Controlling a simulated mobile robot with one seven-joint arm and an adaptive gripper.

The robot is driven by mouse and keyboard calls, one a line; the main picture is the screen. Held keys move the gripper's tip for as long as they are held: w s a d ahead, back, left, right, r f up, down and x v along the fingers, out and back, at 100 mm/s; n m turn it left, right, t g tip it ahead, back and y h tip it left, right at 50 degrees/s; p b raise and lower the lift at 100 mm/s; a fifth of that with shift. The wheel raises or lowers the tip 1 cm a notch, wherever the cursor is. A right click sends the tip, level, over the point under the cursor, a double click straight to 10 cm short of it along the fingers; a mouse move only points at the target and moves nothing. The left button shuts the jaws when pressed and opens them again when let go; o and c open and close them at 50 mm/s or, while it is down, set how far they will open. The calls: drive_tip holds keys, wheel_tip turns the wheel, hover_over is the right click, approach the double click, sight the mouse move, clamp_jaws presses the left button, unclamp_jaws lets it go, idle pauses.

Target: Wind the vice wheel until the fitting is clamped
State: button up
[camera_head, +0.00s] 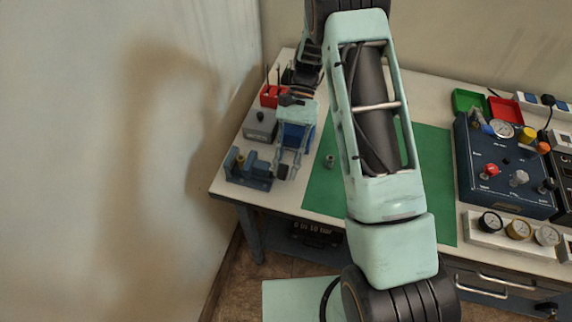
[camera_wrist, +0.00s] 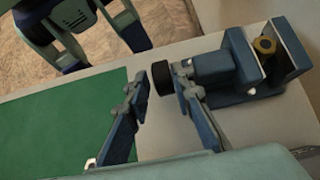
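The blue vice (camera_head: 248,171) stands at the bench's front left corner; it also shows in the wrist view (camera_wrist: 236,72). A brass fitting (camera_wrist: 264,46) stands upright between its jaws. Whether the jaws touch it is unclear. The black vice wheel (camera_wrist: 162,78) is on the vice's left side in the wrist view. My gripper (camera_wrist: 163,82) is open, one finger on each side of the wheel in that view. A small gap shows between the left finger and the wheel. Contact at the right finger is unclear. In the head view my gripper (camera_head: 286,169) hangs just right of the vice.
A grey box with a black knob (camera_head: 260,124) and a red holder (camera_head: 270,95) stand behind the vice. A small grey part (camera_head: 329,161) rests on the green mat (camera_head: 430,170). A blue gauge panel (camera_head: 505,165) is at the right. The wall is close on the left.

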drive_tip(key=v, duration=1.2)
idle(0.3)
